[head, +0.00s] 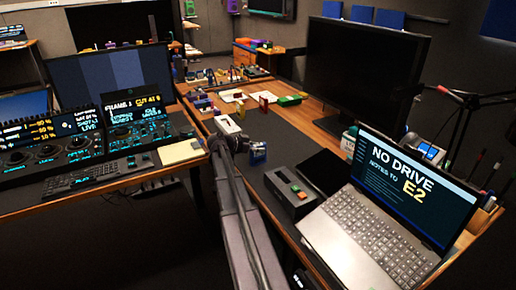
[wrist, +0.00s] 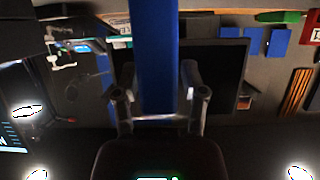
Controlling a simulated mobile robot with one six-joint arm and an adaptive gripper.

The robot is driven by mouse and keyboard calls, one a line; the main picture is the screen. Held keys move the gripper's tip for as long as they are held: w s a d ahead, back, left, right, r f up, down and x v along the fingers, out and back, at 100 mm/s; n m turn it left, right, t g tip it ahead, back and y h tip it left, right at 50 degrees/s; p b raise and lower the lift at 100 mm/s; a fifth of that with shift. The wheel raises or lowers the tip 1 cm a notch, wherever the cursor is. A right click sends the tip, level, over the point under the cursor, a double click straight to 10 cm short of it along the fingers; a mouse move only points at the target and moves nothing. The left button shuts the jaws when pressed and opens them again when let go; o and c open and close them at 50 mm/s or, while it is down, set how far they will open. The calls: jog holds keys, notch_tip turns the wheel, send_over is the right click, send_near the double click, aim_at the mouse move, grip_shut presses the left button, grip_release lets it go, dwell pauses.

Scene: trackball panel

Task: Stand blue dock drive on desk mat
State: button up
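My gripper (wrist: 158,70) has its two fingers on either side of a blue block, which I take for the blue dock drive (wrist: 156,45). It appears shut on the drive, though a thin gap at the right finger is hard to judge. The drive fills the middle of the wrist view and runs out of its top edge. In the head view the blue drive (head: 258,151) shows just right of my wrist, over or on the dark desk mat (head: 286,151). I cannot tell whether its lower end touches the mat. My arm hides part of the mat.
A large monitor (head: 368,80) stands behind. Small coloured items (head: 289,100) crowd the far desk.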

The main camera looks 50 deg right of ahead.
jog(key=shift+r, duration=0.15)
dwell(0.3)
jog(key=shift+a+r, duration=0.1)
jog(key=shift+w+a+r+p, duration=0.1)
jog(key=shift+a+r+p, duration=0.05)
jog(key=shift+a+p, duration=0.2)
jog(key=p+v, duration=0.4)
jog(key=v, duration=0.7)
jog(key=shift+a, duration=0.1)
jog(key=s+a+f+n+t+y, duration=0.1)
jog(key=s+a+f+n+y, duration=0.2)
jog(key=a+n, duration=0.4)
jog(key=s+a+f+n+t+y, duration=0.1)
jog(key=s+a+f+n+y, duration=0.3)
jog(key=a, duration=1.6)
jog(key=s+a+f+n+t+y, duration=0.2)
jog(key=s+a+f+n+y, duration=0.2)
jog(key=a+n, duration=0.6)
jog(key=a+y, duration=0.2)
jog(key=a, duration=0.2)
jog(key=shift+s+f+n, duration=0.2)
jog(key=shift+f+n, duration=0.05)
jog(key=shift+n, duration=0.05)
jog(key=shift+a, duration=0.1)
